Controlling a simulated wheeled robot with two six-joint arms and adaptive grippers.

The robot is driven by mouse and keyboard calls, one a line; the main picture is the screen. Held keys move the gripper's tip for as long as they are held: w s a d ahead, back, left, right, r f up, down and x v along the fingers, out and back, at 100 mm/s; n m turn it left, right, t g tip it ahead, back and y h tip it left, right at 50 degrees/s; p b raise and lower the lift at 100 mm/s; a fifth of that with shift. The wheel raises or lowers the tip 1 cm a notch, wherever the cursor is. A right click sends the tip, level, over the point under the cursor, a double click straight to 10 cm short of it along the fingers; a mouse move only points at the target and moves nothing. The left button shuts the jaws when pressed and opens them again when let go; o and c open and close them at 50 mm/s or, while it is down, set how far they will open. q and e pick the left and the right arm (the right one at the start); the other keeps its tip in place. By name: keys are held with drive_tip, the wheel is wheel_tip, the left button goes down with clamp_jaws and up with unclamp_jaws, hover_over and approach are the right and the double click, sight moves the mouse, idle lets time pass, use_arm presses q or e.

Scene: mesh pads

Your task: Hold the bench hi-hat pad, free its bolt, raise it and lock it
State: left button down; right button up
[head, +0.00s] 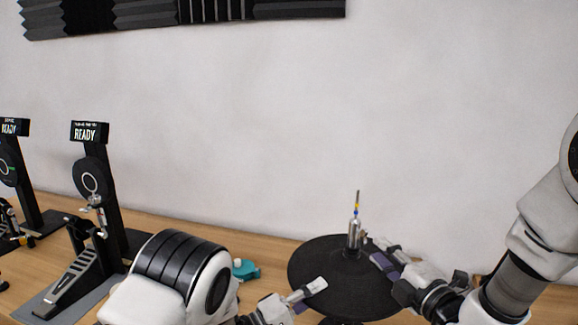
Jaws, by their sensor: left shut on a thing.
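The black round hi-hat pad (335,270) sits on the bench at right of centre. A silver clutch (354,232) rises from its middle, with a thin rod (357,203) carrying blue and yellow bands above it. My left gripper (312,293) is shut on the pad's near left rim. My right gripper (380,252) is over the pad's right side, its fingertips close to the clutch. The bolt is too small to make out, and I cannot tell whether the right fingers touch it or how far they are open.
Two black kick-pedal stands with READY displays (89,132) (14,128) stand at the left of the wooden bench (275,249). A teal object (245,269) lies left of the pad, beyond my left arm. A white wall is behind, with dark foam panels (180,12) above.

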sight(367, 239)
drive_tip(key=m, duration=0.5)
drive_tip(key=shift+w, duration=0.15)
drive_tip(key=m, duration=0.4)
drive_tip(key=shift+w, duration=0.1)
drive_tip(key=m, duration=0.3)
drive_tip(key=shift+w+a+m, duration=0.1)
drive_tip(key=shift+m, duration=0.2)
drive_tip(key=m, duration=0.3)
drive_tip(key=shift+m, duration=0.4)
drive_tip(key=shift+w+a+m, duration=0.15)
drive_tip(key=shift+w+m, duration=0.25)
drive_tip(key=shift+x, duration=1.7)
drive_tip(key=shift+c, duration=0.3)
clamp_jaws()
